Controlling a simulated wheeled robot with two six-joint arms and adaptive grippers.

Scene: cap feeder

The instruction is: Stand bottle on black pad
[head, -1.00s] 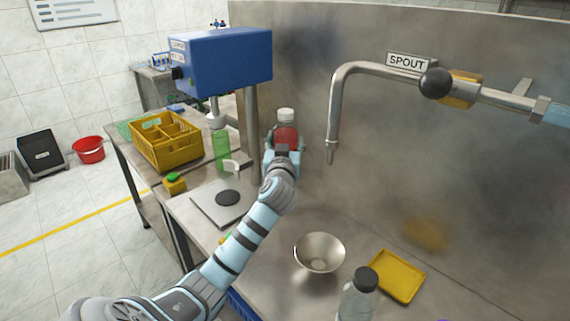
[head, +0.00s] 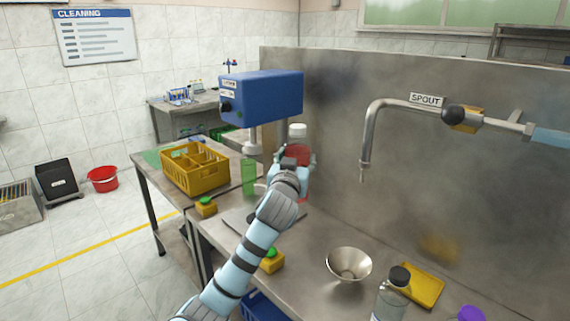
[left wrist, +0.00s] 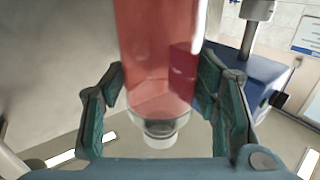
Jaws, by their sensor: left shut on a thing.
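A clear bottle of red liquid with a white cap (head: 297,131) stands upright in my left gripper (head: 294,160). The left gripper is shut around the bottle. In the left wrist view the red bottle (left wrist: 155,50) lies between both green-padded fingers (left wrist: 160,100). The bottle's lower part is partly hidden by the gripper in the head view. The black pad is mostly covered by my left arm; part of its steel plate (head: 235,218) shows to the left of the arm. My right gripper is not in view.
A blue machine (head: 262,97) overhangs a green bottle (head: 249,177) left of my gripper. A yellow crate (head: 194,180) stands further left. The spout (head: 364,165), a metal bowl (head: 349,264), a dark-capped bottle (head: 391,297) and a yellow tray (head: 424,290) are to the right.

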